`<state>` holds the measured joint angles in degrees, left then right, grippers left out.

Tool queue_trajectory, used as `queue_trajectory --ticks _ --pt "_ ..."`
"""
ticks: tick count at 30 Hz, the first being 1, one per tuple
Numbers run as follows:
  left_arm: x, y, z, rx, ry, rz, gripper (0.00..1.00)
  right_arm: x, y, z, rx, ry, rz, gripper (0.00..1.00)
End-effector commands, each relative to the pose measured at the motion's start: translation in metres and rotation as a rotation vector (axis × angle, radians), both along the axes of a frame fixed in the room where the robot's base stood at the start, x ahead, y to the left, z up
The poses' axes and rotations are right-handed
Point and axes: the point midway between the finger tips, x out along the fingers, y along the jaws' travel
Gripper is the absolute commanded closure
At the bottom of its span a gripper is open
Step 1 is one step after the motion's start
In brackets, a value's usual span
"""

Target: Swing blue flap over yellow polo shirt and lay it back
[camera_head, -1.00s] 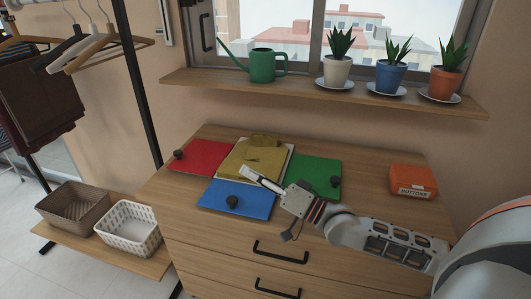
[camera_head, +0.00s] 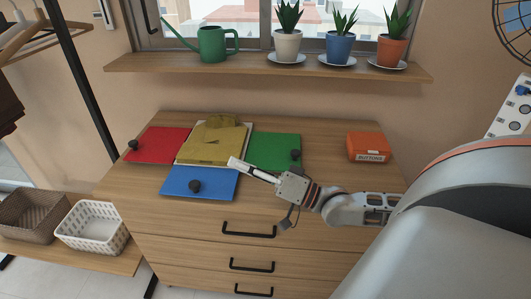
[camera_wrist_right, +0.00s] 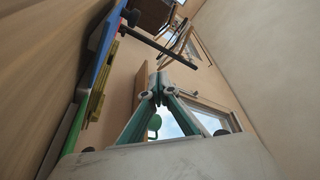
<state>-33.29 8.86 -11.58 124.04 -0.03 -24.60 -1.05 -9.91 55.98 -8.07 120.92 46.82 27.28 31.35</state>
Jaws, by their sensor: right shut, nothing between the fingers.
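The blue flap (camera_head: 213,184) lies flat on the dresser top in front of the folding board's middle, its dark knob (camera_head: 195,186) upward. The yellow polo shirt (camera_head: 212,147) lies folded on the white middle panel, directly behind the blue flap. My right gripper (camera_head: 233,162) is shut and empty, near the shirt's front right corner and the blue flap's back right corner. Whether it touches anything is unclear. In the right wrist view its fingers (camera_wrist_right: 158,88) meet at the tips, with the blue flap (camera_wrist_right: 104,48) at the left. My left gripper is out of view.
The red flap (camera_head: 162,148) lies open at the left and the green flap (camera_head: 270,151) at the right, partly behind my gripper. An orange buttons box (camera_head: 367,147) stands at the dresser's back right. The windowsill shelf (camera_head: 240,66) holds a watering can and potted plants.

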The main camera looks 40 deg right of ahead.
Motion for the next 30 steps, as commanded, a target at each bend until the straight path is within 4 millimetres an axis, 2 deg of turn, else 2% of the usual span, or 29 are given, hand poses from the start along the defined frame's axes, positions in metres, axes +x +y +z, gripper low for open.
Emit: queue_trajectory --ticks 3,15,21,30 --pt "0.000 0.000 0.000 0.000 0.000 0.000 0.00 -0.014 -0.006 -0.001 0.000 0.004 0.002 1.00" --pt "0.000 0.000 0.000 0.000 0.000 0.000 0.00 -0.051 -0.025 -0.001 0.000 0.002 0.000 1.00" --pt "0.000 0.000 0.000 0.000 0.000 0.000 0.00 -0.060 -0.029 0.000 0.000 0.001 0.001 1.00" --pt "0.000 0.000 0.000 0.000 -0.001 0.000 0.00 -0.062 -0.030 0.001 0.000 -0.001 0.002 1.00"
